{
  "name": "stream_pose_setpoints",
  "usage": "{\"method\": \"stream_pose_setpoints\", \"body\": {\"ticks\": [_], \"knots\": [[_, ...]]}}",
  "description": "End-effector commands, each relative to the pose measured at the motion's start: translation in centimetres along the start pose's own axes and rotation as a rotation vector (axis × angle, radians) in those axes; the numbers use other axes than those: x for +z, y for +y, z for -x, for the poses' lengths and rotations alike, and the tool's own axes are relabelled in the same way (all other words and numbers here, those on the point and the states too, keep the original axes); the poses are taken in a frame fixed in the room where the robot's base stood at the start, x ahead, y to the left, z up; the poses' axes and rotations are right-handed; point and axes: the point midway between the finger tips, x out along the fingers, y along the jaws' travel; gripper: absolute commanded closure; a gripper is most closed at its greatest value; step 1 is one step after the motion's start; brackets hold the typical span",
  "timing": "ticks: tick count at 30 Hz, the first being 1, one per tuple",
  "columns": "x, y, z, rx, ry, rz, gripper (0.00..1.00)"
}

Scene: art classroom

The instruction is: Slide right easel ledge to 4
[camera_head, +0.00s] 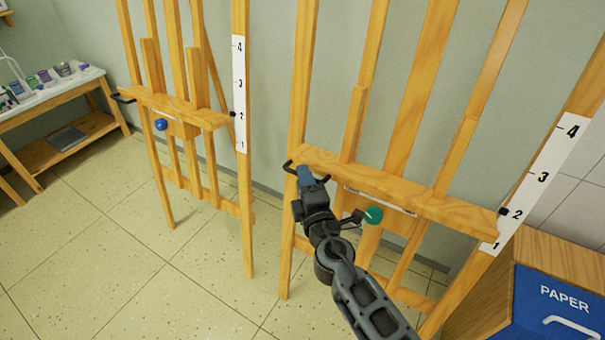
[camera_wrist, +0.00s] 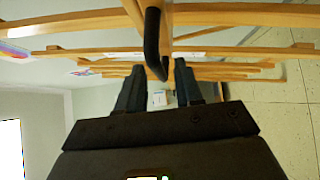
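The right easel's wooden ledge (camera_head: 400,190) spans its posts, and its black pointer (camera_head: 505,211) sits by the 2 on the white number scale (camera_head: 540,180). A black handle (camera_head: 289,166) sticks out at the ledge's left end. A green knob (camera_head: 374,215) is below the ledge's middle. My gripper (camera_head: 305,172) is at the handle, partly overlapping the ledge's left end. In the wrist view my gripper (camera_wrist: 160,69) is open, with the black handle (camera_wrist: 153,40) reaching between its fingertips; contact cannot be told.
The left easel (camera_head: 185,110), with a blue knob (camera_head: 160,125) and its own scale, stands to the left. A blue-fronted PAPER box (camera_head: 550,300) is at the lower right. A supply table (camera_head: 50,98) stands far left. The tiled floor at lower left is clear.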

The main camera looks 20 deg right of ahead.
Motion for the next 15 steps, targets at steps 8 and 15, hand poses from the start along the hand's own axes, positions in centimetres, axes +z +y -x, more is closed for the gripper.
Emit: {"method": "stream_pose_setpoints", "body": {"ticks": [8, 15], "knots": [[0.0, -0.1, -2.0, -0.001, 0.0, 0.0, 0.64], [0.0, -0.1, -2.1, -0.001, 0.0, 0.0, 0.64]]}}
